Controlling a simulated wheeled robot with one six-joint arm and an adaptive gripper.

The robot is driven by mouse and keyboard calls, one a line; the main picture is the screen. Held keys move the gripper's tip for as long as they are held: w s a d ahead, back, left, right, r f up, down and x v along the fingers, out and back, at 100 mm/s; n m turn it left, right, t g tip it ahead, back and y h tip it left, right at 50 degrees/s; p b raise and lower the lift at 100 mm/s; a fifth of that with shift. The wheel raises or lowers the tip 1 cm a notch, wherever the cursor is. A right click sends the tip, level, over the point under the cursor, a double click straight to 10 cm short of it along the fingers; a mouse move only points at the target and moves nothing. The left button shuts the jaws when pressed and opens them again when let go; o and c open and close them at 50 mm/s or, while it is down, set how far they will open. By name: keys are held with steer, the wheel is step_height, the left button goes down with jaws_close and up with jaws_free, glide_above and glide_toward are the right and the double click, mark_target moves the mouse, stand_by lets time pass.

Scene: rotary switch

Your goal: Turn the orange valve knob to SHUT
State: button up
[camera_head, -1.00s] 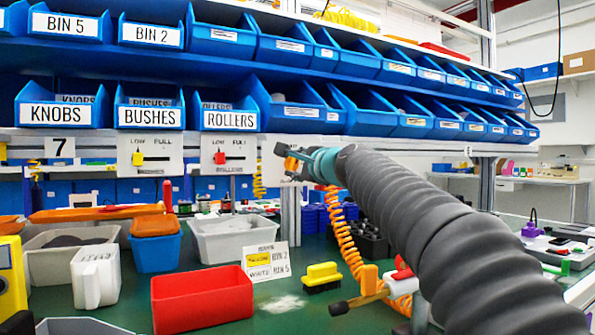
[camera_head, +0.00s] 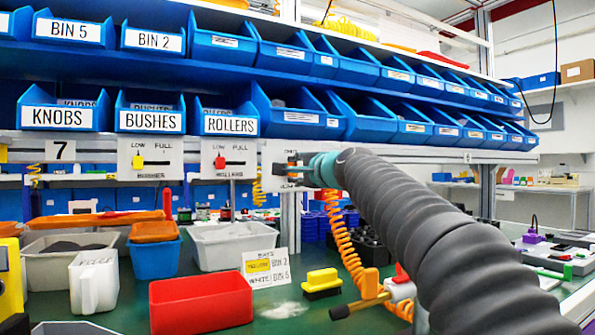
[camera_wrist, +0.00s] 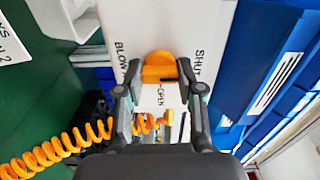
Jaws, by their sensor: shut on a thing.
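The orange valve knob (camera_wrist: 158,66) is at the upper middle of the wrist view, on a white panel (camera_wrist: 128,22). The panel reads BLOW on the left, OPEN just below the knob and SHUT on the right. My gripper (camera_wrist: 159,77) has one finger on each side of the knob and is shut on it. I cannot tell exactly which label the knob points to. In the head view my gripper (camera_head: 287,169) is at the white panel (camera_head: 273,148) right of the ROLLERS slider, and largely hides the knob.
Blue bins (camera_head: 230,122) line the shelf just above the panel. Slider panels (camera_head: 151,160) are to the left. A coiled orange hose (camera_head: 345,240) hangs below my arm. The green bench holds a red bin (camera_head: 200,303), a grey bin (camera_head: 228,246) and a yellow block (camera_head: 321,281).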

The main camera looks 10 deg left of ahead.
steer(key=o, duration=1.2)
steer(key=shift+c, duration=0.2)
steer(key=v, duration=1.2)
